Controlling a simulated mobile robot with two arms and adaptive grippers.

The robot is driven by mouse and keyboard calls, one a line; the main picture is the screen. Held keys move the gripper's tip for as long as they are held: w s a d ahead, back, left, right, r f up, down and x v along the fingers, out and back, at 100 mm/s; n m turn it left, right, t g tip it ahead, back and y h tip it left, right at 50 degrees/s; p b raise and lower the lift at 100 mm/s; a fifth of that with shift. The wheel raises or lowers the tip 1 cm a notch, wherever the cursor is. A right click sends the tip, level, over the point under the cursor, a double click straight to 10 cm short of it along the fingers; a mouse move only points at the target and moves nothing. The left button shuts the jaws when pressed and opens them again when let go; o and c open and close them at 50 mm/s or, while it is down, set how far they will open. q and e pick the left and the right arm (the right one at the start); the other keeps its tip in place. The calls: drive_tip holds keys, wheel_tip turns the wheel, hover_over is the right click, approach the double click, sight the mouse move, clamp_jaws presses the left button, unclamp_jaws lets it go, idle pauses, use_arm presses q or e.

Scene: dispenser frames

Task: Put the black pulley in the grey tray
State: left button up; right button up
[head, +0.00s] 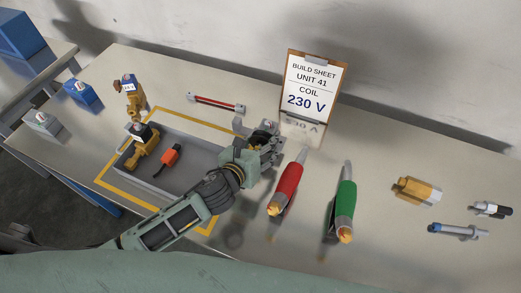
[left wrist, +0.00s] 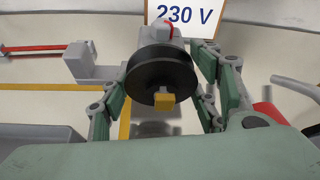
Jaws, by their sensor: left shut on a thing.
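The black pulley (left wrist: 161,73) is a dark grooved disc with a small yellow piece at its centre. My left gripper (left wrist: 160,100) has its green-padded fingers on either side of it and is shut on it. A grey part with a red spot shows right behind the pulley; I cannot tell whether they are joined. In the head view my left gripper (head: 264,142) is above the table, just right of the grey tray (head: 204,158), and mostly hides the pulley. The tray holds a yellow-and-black part (head: 146,152) and an orange part (head: 170,155). My right gripper is not in view.
Yellow tape (head: 112,175) outlines the tray's area. The build sheet (head: 314,88) stands behind. Red (head: 287,188) and green (head: 345,200) tools lie to the right. A yellow-and-blue part (head: 128,95) stands behind the tray.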

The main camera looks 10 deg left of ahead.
use_arm(q)
drive_tip(key=shift+f, duration=1.85)
drive_tip(key=o, duration=1.4)
drive_tip(key=shift+f, duration=0.3)
drive_tip(key=shift+c, duration=0.2)
drive_tip(key=o, duration=0.5)
drive_tip(key=shift+r, duration=0.1)
drive_tip(key=shift+c, duration=0.2)
